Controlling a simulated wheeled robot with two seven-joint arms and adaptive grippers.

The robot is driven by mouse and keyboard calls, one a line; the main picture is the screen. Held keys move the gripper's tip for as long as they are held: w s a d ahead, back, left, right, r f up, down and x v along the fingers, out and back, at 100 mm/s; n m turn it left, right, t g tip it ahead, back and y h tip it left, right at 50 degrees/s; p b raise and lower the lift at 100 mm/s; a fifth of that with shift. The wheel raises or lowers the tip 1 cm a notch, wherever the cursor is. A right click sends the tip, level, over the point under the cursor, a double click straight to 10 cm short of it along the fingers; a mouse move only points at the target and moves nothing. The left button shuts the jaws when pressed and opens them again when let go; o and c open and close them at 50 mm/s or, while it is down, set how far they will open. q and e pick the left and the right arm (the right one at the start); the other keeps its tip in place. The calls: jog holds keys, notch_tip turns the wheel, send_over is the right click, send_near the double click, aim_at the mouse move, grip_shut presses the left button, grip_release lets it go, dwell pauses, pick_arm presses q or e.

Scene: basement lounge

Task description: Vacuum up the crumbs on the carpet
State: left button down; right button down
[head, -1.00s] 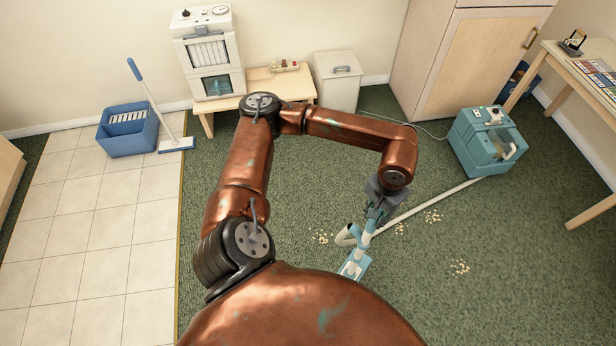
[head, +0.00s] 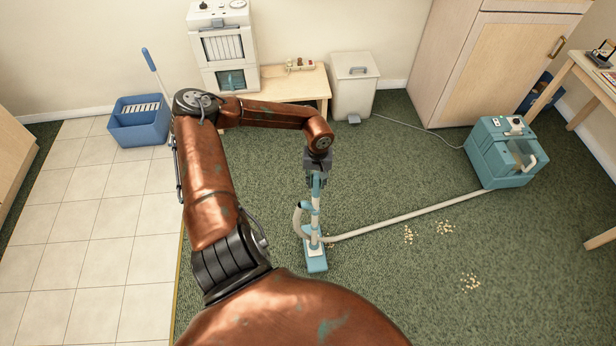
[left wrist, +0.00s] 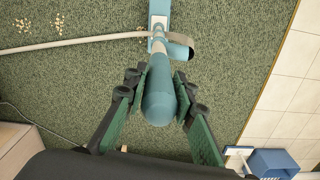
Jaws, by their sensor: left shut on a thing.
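My left gripper (head: 317,180) is shut on the grip of the vacuum wand (head: 315,212); the blue-green grip (left wrist: 160,95) sits between its fingers in the left wrist view. The wand stands nearly upright, and its flat floor head (head: 316,259) rests on the green carpet. A pale hose (head: 415,215) runs from the wand to the teal vacuum body (head: 500,158) at right. Crumb patches lie right of the head: one nearer patch (head: 409,235), one beside it (head: 445,228), one lower right (head: 470,283). A few crumbs (head: 331,245) show against the head's right side. My right gripper is out of view.
A tiled strip (head: 85,220) borders the carpet at left, with a blue bucket (head: 138,125) on it. A low bench (head: 290,90), a white bin (head: 354,85) and a wooden cabinet (head: 490,65) line the wall. A cord (head: 420,137) crosses the carpet behind. Right-front carpet is open.

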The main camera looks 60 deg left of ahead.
pick_arm(q)
jog(key=shift+n, duration=0.5)
jog(key=a, duration=0.3)
jog(key=s+a, duration=0.1)
jog(key=shift+a+f, duration=0.35)
jog(key=shift+a, duration=0.05)
jog(key=shift+f, duration=0.15)
